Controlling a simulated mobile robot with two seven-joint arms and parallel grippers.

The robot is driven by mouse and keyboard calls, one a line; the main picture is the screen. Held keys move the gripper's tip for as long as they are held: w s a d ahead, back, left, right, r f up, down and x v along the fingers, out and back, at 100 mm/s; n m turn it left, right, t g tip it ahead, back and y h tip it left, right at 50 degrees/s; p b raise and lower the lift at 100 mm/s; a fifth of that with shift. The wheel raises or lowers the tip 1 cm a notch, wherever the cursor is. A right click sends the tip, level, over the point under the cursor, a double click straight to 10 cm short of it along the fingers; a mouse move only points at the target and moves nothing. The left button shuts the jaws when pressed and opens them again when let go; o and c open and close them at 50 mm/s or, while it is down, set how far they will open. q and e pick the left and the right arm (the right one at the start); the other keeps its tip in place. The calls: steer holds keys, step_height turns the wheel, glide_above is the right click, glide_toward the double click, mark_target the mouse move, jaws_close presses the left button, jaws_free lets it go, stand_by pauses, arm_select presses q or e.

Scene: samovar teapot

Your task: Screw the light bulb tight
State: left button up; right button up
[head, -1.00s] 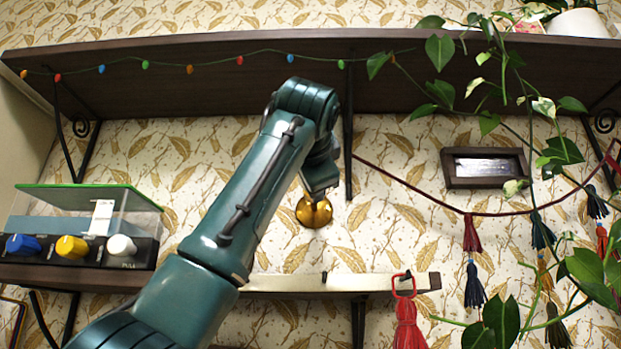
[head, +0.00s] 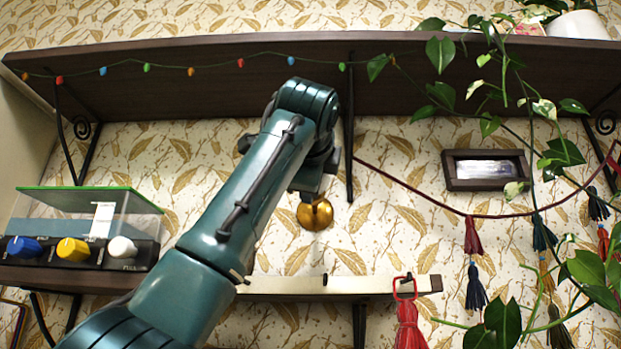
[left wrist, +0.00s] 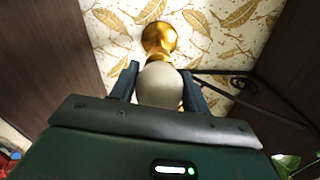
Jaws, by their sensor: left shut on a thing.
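The light bulb (left wrist: 160,84) is pale and round in the left wrist view, with its far end toward a brass wall fitting (left wrist: 159,38). My left gripper (left wrist: 160,80) is shut on the bulb, with one dark finger on each side of it. In the head view the brass fitting (head: 315,213) shows on the wall just below my left wrist. There the bulb and the fingertips are hidden behind my arm. I cannot tell how far the bulb sits in the fitting. My right gripper is not in view.
A dark shelf (head: 220,70) with a string of coloured lights runs above my arm, its bracket (head: 348,130) close by on the right. A hook rail (head: 330,284) with a red tassel is below. A box with coloured knobs (head: 80,250) stands left; trailing plant leaves (head: 500,320) hang right.

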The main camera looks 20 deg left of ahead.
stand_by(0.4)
arm_select(q)
steer(key=o, duration=1)
steer(key=b+v, duration=0.4)
steer(key=v, duration=0.9)
steer(key=shift+s, duration=0.1)
